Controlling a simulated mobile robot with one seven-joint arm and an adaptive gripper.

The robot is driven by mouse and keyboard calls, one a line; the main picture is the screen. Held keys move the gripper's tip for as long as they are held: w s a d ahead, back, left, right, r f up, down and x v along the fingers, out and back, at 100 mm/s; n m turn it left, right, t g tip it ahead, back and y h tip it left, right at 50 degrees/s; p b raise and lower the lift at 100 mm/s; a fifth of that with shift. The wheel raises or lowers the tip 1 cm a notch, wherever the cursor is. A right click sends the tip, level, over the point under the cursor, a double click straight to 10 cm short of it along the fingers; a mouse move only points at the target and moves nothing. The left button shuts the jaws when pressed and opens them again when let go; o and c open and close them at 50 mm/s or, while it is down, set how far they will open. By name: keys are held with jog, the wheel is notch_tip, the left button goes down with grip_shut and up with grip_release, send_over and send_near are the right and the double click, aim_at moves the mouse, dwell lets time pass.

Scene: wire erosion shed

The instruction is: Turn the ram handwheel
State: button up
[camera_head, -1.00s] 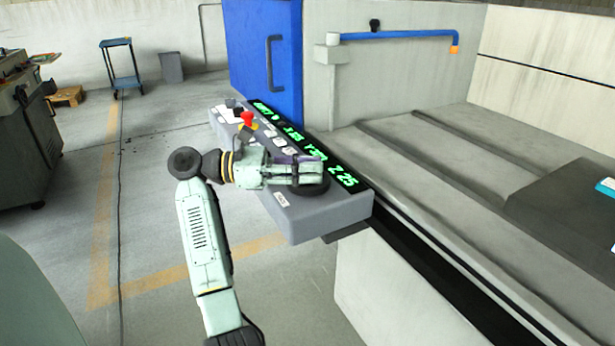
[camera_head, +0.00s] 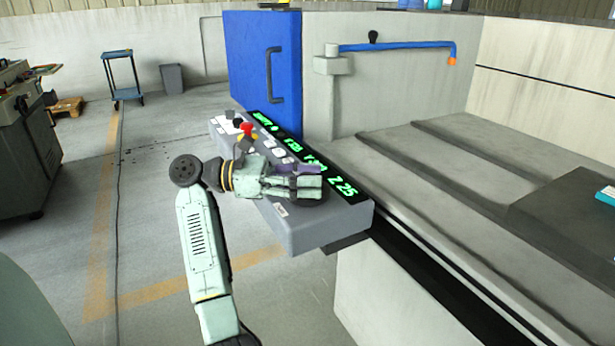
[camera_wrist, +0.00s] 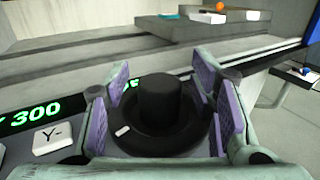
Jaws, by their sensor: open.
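The ram handwheel (camera_wrist: 145,138) is a black dished wheel with a thick round hub and a small pale mark on its rim. It sits at the near right end of the grey control panel (camera_head: 330,230). In the head view my gripper (camera_head: 318,184) is over it and hides most of it. Gaps show between the pads and the hub. Whether the fingers touch the rim I cannot tell.
The panel carries a green readout (camera_head: 345,191), white keys such as Y- (camera_wrist: 53,138), and a red knob (camera_head: 247,131) behind my wrist. A blue door (camera_head: 262,65) stands behind the panel. The grey machine bed (camera_head: 450,190) lies to the right. Open floor is at left.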

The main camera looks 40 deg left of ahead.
jog(key=v, duration=1.2)
dwell(0.6)
